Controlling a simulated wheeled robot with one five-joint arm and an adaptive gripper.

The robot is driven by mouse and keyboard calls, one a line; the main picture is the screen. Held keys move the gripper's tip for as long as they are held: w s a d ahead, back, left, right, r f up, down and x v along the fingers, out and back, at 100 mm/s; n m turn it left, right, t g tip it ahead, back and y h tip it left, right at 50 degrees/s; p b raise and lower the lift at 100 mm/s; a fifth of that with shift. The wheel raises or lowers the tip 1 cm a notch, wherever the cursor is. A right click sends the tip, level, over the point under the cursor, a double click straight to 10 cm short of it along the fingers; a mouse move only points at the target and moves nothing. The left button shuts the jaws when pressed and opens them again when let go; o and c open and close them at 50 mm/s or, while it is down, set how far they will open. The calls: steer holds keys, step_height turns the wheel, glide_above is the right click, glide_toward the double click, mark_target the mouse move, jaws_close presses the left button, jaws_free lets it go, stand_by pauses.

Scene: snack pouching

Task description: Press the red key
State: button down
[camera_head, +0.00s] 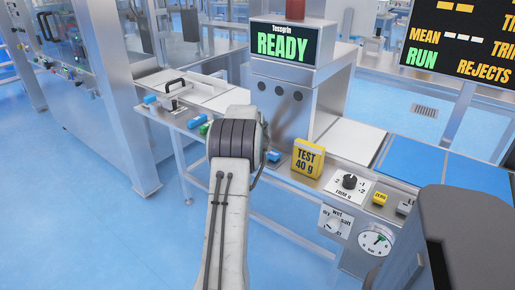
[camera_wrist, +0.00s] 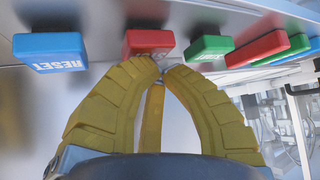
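The red key (camera_wrist: 148,42) is a small block on the pale panel edge, at the top middle of the wrist view, between the blue RESET key (camera_wrist: 50,50) and a green key (camera_wrist: 208,46). My gripper (camera_wrist: 161,66) has yellow ribbed fingers that come together at the tips just below the red key, with nothing held between them. The fingertips overlap the key's lower edge in the picture; I cannot tell whether they touch it. In the head view my arm hides the gripper and the red key.
In the head view a yellow TEST 40 g block (camera_head: 308,157) and a knob (camera_head: 349,182) sit right of my arm. The display (camera_head: 283,43) reads READY.

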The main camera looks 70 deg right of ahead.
steer(key=shift+f, duration=0.25)
stand_by(0.3)
steer(key=shift+r, duration=0.15)
steer(key=shift+r+p, duration=0.55)
steer(key=shift+r, duration=0.3)
steer(key=shift+r, duration=0.1)
steer(key=shift+r+p, duration=1.75)
steer(key=shift+r, duration=0.65)
